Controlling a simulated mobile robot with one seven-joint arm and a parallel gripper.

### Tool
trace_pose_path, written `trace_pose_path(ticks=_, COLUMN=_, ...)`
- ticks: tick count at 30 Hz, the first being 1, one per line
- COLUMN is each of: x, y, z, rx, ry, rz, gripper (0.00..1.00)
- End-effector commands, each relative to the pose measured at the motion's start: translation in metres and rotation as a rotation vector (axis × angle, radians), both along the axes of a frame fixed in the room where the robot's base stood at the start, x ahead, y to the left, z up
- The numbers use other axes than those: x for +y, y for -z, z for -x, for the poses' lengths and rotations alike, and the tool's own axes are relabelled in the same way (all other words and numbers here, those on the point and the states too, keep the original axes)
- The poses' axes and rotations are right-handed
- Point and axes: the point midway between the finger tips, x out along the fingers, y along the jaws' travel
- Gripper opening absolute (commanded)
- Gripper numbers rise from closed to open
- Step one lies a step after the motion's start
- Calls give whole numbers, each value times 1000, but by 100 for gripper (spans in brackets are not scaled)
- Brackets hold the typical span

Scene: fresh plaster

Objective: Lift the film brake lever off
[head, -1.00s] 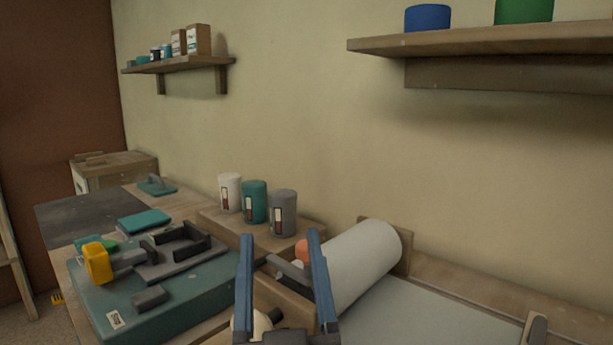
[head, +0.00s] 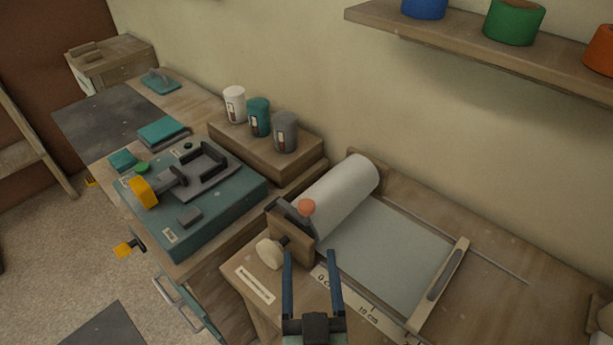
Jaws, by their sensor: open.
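The film brake lever is a dark bar with a salmon-coloured round knob (head: 307,207). It sits at the near end of the white film roll (head: 340,195), on top of the wooden end block (head: 290,235). I cannot tell whether the bar touches the roll. My gripper (head: 310,256) has two blue fingers, spread apart with nothing between them. It is below the lever in the picture, in front of the end block and apart from the knob. A cream round knob (head: 269,253) sticks out of the block's near side.
Film (head: 390,250) lies flat to the right of the roll, up to a wooden bar with a dark grip (head: 440,285). A teal machine (head: 225,205) with a yellow handle stands left. Three cans stand on a wooden riser (head: 300,155) behind. A shelf (head: 480,50) overhangs upper right.

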Motion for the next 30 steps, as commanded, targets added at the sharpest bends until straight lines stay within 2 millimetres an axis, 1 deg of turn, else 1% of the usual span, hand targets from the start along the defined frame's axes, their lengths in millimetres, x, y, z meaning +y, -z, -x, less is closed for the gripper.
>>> trace_pose_path(ticks=2, x=-1, y=-1, z=2, rx=10, ry=4, rz=0, gripper=68)
trace_pose_path(ticks=4, x=-2, y=1, z=1, rx=12, ry=5, rz=-1, gripper=68)
trace_pose_path(ticks=8, x=-2, y=0, z=-11, rx=10, ry=5, rz=-1, gripper=68)
trace_pose_path(ticks=24, x=-1, y=-1, z=-101, rx=9, ry=4, rz=-1, gripper=68)
trace_pose_path(ticks=30, x=-1, y=1, z=-121, rx=10, ry=3, rz=-1, gripper=68)
